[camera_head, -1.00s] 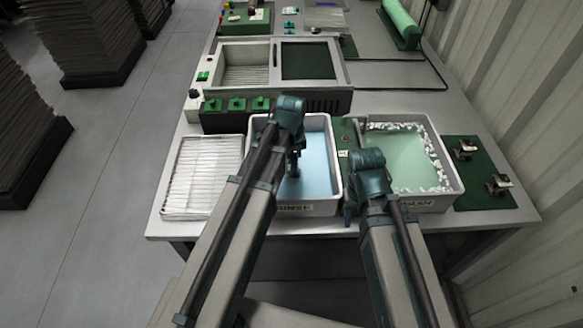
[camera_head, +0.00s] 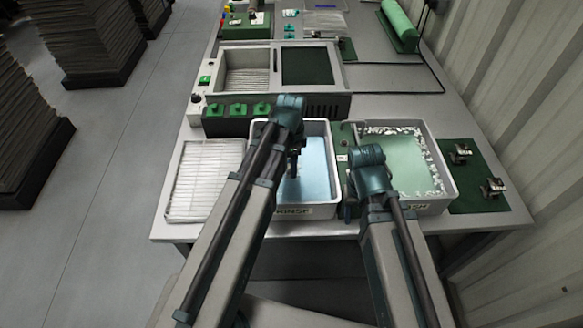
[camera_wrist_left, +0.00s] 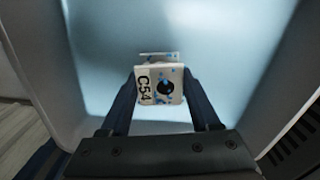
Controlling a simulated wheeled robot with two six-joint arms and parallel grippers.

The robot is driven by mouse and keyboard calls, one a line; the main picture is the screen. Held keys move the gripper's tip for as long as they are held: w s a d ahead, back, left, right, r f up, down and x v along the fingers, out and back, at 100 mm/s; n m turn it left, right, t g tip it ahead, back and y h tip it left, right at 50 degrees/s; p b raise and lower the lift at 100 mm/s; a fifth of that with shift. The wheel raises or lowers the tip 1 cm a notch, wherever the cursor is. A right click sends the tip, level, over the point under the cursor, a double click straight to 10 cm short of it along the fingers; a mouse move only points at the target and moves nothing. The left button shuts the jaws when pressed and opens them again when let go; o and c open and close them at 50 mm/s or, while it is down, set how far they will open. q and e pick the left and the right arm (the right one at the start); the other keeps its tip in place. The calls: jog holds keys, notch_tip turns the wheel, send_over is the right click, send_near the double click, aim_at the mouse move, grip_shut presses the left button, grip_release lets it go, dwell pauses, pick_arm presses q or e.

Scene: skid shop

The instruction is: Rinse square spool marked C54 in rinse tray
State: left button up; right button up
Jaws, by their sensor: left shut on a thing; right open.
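The square spool marked C54 (camera_wrist_left: 158,86) is a pale block with a dark central hole and blue specks, seen in the left wrist view. My left gripper (camera_wrist_left: 162,98) is shut on it; in the head view the left gripper (camera_head: 294,165) points down into the rinse tray. The rinse tray (camera_head: 306,211) is a white tub with light blue liquid, labelled on its front; its inside also shows in the left wrist view (camera_wrist_left: 215,40). Whether the spool touches the liquid I cannot tell. My right gripper (camera_head: 348,205) is open near the front between the two tubs.
A second tub (camera_head: 447,200) with greenish liquid and white bits along its edge stands right of the rinse tray. A wire rack (camera_head: 205,180) lies to the left. A green mat (camera_head: 478,178) with small metal items is at far right. Green blocks (camera_head: 237,109) stand behind.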

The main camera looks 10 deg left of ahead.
pick_arm(q)
jog(key=shift+r+p, duration=3.85)
jog(key=shift+r, duration=0.3)
notch_tip(320, 180, up, 4)
jog(key=p, duration=0.4)
